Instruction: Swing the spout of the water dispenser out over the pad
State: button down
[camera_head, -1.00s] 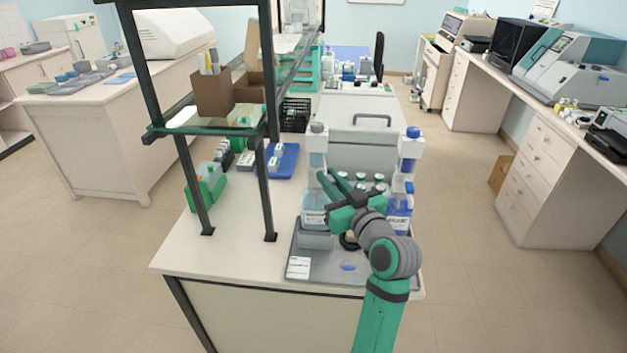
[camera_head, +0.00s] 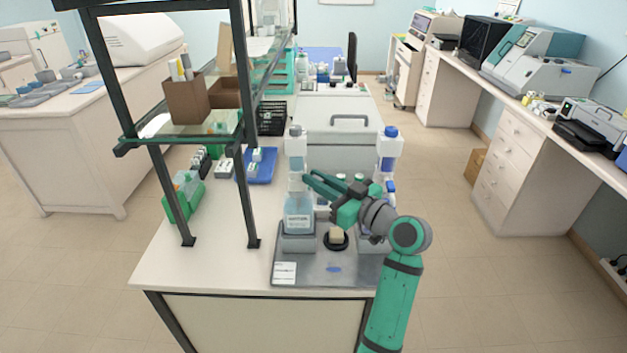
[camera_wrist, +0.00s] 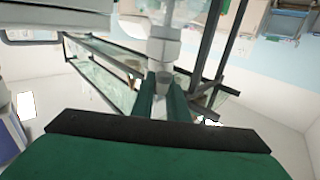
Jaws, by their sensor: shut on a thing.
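The water dispenser (camera_head: 298,211) is the left bottle of light blue liquid, with a grey cap and white head, on the grey tray. My gripper (camera_head: 308,177) is beside its neck, under the head. In the wrist view, my green fingers (camera_wrist: 161,88) are closed on a small grey-white piece below a white body (camera_wrist: 150,32), which appears to be the spout. The fingers hide most of it. The pad (camera_head: 336,243) is a dark round base with a beige top, on the tray to the right of the bottle.
A second dispenser with a blue cap (camera_head: 391,132) stands to the right, partly behind my arm. A white card (camera_head: 285,272) lies on the tray's (camera_head: 305,265) front left. A dark shelf frame (camera_head: 247,190) rises to the left. The bench between is clear.

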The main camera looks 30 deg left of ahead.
jog(key=shift+f, duration=0.1)
jog(key=c, duration=1.7)
grip_release()
jog(key=v, duration=1.1)
